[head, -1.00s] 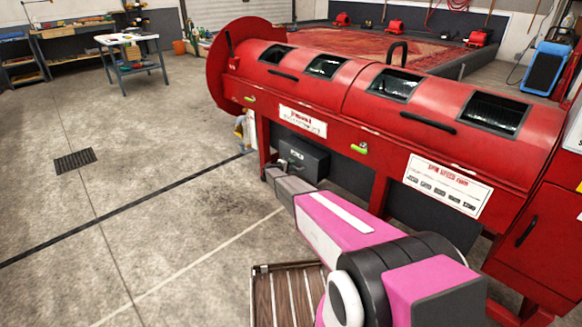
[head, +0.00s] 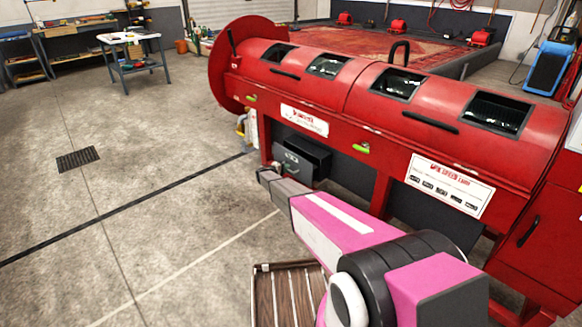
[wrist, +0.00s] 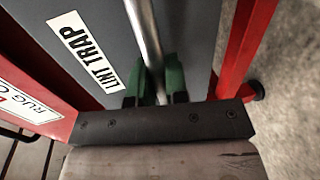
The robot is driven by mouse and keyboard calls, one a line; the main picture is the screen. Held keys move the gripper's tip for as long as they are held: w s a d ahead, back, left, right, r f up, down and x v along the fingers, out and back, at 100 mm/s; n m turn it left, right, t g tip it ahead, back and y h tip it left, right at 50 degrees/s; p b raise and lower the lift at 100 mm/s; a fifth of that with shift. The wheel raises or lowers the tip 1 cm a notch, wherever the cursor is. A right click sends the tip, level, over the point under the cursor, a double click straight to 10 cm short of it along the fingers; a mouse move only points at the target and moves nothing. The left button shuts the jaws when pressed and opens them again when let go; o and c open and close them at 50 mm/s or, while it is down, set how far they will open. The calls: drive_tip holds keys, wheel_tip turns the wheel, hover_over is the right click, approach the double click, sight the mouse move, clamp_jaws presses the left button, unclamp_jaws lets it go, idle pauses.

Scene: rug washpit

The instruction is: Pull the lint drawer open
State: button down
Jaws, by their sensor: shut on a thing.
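The lint drawer (head: 294,164) is a dark grey box under the red spinner machine (head: 372,97). In the head view it stands out from its dark housing, partly open. In the wrist view its grey front (wrist: 90,32) bears a white "LINT TRAP" label and a metal bar handle (wrist: 146,42). My gripper (wrist: 156,98) has green fingers on both sides of the handle and is shut on it. In the head view my gripper (head: 262,170) is small at the drawer's front, and the grip itself is hard to make out.
A red machine leg (wrist: 243,45) stands close to the right of the drawer in the wrist view. A slatted wooden platform (head: 287,296) lies near my base. The concrete floor left of the drawer is clear, with a floor grate (head: 77,159) farther off.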

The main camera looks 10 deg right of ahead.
drive_tip(key=f+v, duration=0.3)
drive_tip(key=v, duration=1.3)
drive_tip(key=shift+s+a+f, duration=0.2)
drive_tip(key=shift+s+a, duration=0.05)
drive_tip(key=shift+a, duration=0.1)
drive_tip(key=c, duration=1.1)
unclamp_jaws()
drive_tip(key=shift+c, duration=0.2)
drive_tip(key=v, duration=1)
drive_tip(key=shift+s+a, duration=0.2)
drive_tip(key=shift+a, duration=0.1)
drive_tip(key=shift+r, duration=0.1)
